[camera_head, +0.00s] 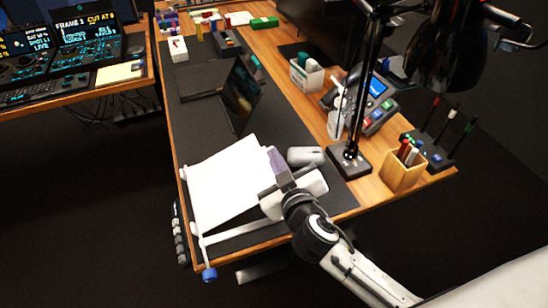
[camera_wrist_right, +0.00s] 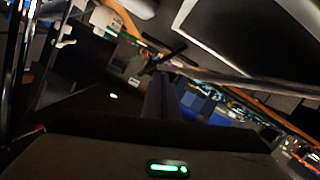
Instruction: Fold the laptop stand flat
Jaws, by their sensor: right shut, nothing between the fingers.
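A white flat panel (camera_head: 225,185), which looks like the laptop stand's plate, lies near the front left of the desk. A white bar (camera_head: 240,233) runs below its near edge, with a blue knob (camera_head: 209,274) at the left end. My right gripper (camera_head: 272,153) is shut and empty at the panel's right edge; I cannot tell if it touches. In the right wrist view its dark fingers (camera_wrist_right: 162,92) are together, and a large pale-edged plate (camera_wrist_right: 255,40) fills the upper right. The stand's hinge is not clear. My left gripper is not in view.
An open dark laptop (camera_head: 242,93) stands farther back on the dark mat. A white rounded device (camera_head: 305,156) sits just right of my gripper. The lamp base (camera_head: 349,160), a wooden pen holder (camera_head: 404,170) and a desk phone (camera_head: 375,95) crowd the right side.

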